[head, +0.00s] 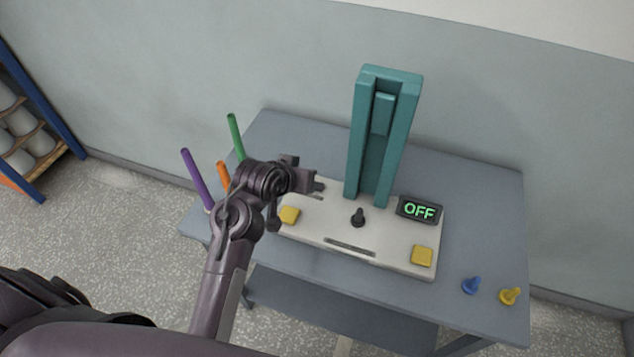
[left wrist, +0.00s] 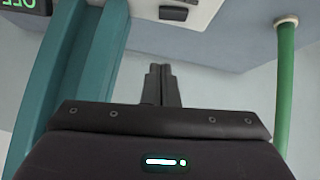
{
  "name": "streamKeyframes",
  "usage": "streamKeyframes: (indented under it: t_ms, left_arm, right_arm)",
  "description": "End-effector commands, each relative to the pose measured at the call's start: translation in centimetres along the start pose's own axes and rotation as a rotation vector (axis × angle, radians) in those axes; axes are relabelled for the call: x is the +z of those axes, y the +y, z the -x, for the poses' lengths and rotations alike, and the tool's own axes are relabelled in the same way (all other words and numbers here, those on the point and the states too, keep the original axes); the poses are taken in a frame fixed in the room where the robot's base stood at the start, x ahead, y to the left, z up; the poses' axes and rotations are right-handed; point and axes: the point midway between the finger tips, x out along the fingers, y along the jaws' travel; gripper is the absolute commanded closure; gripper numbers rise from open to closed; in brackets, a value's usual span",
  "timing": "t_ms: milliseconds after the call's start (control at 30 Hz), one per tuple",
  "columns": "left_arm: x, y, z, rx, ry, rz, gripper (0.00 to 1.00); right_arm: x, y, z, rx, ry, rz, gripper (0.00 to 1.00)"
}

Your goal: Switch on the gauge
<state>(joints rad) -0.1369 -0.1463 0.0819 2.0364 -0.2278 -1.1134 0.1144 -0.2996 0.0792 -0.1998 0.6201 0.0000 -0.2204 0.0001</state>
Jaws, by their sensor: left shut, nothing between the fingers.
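The gauge is a pale base plate (head: 310,232) on the table with a tall teal column (head: 359,130) at its back. Its small display (head: 419,209) reads OFF in green. A black knob (head: 358,217) stands on the plate in front of the column, with a yellow pad (head: 422,256) at the front right and another (head: 289,215) at the left. My left gripper (head: 319,186) is shut and empty, above the back left of the plate, left of the column. In the left wrist view, its fingers (left wrist: 161,72) show beside the teal column (left wrist: 62,65). My right gripper is not in view.
Purple (head: 196,177), orange (head: 223,175) and green (head: 236,137) rods stand at the table's left end, near my left arm. Blue (head: 471,285) and yellow (head: 510,296) pegs stand at the front right.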

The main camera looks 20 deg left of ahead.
Motion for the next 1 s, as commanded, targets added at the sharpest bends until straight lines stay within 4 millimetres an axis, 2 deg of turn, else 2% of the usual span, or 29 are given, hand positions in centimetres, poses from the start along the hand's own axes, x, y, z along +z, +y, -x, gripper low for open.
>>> streamKeyframes:
  t_ms: [500, 700, 1000]
  left_arm:
    - [-0.1, 0.0, -9.1, 0.0, -0.002, -0.002, 1.0]
    - [2.0, 0.0, -11.1, -0.001, -0.004, 0.0, 1.0]
    - [2.9, 0.0, -11.9, -0.001, 0.0, -0.001, 1.0]
  right_arm:
    - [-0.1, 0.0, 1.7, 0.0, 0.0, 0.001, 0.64]
    - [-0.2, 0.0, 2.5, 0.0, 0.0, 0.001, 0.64]
    - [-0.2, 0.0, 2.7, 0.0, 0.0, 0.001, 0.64]
